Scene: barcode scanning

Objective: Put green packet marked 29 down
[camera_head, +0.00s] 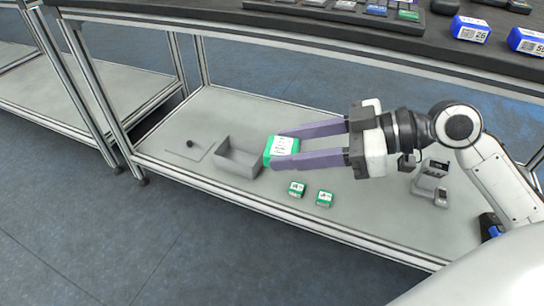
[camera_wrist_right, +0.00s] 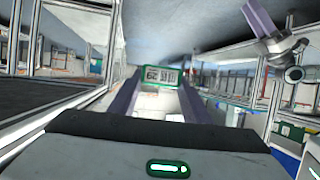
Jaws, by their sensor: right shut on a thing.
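A green packet with a white label (camera_head: 282,147) is between the long purple fingertips of my right gripper (camera_head: 285,146). The gripper is shut on it. In the right wrist view the packet (camera_wrist_right: 161,76) shows between the two fingers, its number too small to read surely. In the head view the packet appears over the lower shelf, beside the right end of a grey open bin (camera_head: 238,164). I cannot tell its height above the shelf. My left gripper is not in the head view; a purple-fingered gripper (camera_wrist_right: 262,20) shows at the upper right of the right wrist view.
Two small green packets (camera_head: 297,189) (camera_head: 325,198) lie on the lower shelf (camera_head: 210,185) in front of the held one. A grey device (camera_head: 432,183) stands at the right. Blue packets (camera_head: 470,29) (camera_head: 527,41) sit on the dark upper table. Shelf space is free at the front left.

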